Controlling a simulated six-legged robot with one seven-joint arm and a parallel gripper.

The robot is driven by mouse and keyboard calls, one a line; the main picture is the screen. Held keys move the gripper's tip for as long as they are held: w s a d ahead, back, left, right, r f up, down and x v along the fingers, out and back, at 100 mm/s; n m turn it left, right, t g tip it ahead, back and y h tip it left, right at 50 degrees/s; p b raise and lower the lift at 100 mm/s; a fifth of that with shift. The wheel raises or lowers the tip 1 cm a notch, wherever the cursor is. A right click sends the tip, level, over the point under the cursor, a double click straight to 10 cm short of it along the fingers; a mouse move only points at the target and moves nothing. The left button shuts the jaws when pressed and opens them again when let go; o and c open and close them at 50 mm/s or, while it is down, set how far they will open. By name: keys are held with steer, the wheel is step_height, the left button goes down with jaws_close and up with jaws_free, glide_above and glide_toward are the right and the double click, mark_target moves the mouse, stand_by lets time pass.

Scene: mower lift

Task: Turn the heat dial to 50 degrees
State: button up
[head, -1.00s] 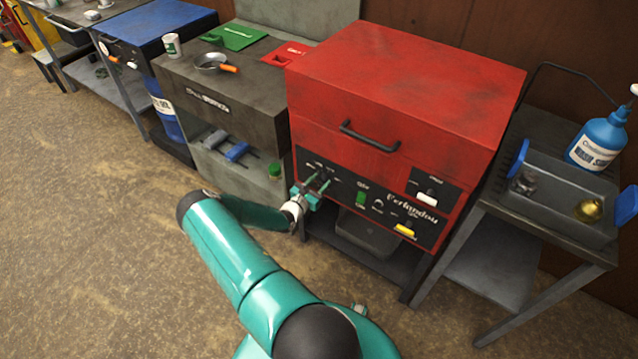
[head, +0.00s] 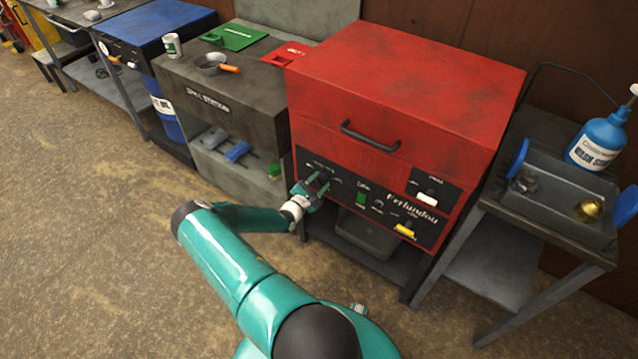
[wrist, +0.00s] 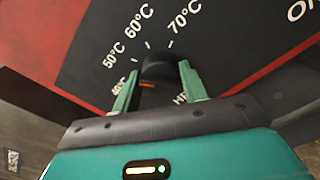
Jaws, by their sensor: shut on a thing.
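The heat dial (wrist: 158,68) is a dark round knob on the black control panel (wrist: 100,50) of the red machine (head: 400,85). In the wrist view, 40°C, 50°C, 60°C and 70°C labels ring its left and upper side. An orange mark on the dial's near face lies at its lower left, nearest the 40°C label; its exact reading is unclear. My gripper (wrist: 157,85) has its two teal fingers on either side of the dial, shut on it. In the head view my gripper (head: 318,188) is at the panel's left end and partly hides the dial.
A green switch (head: 361,199), a yellow switch (head: 404,230) and a white switch (head: 427,199) sit on the panel to the right. A black handle (head: 370,136) is above. A grey bench (head: 205,100) stands left, a metal cart (head: 560,225) right.

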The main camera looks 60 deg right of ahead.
steer(key=shift+m, duration=1)
steer(key=o, duration=1)
steer(key=shift+c, duration=0.2)
steer(key=shift+a, duration=0.15)
steer(key=w+a, duration=0.2)
steer(key=a, duration=1.1)
steer(key=shift+a, duration=0.2)
steer(key=shift+w, duration=0.1)
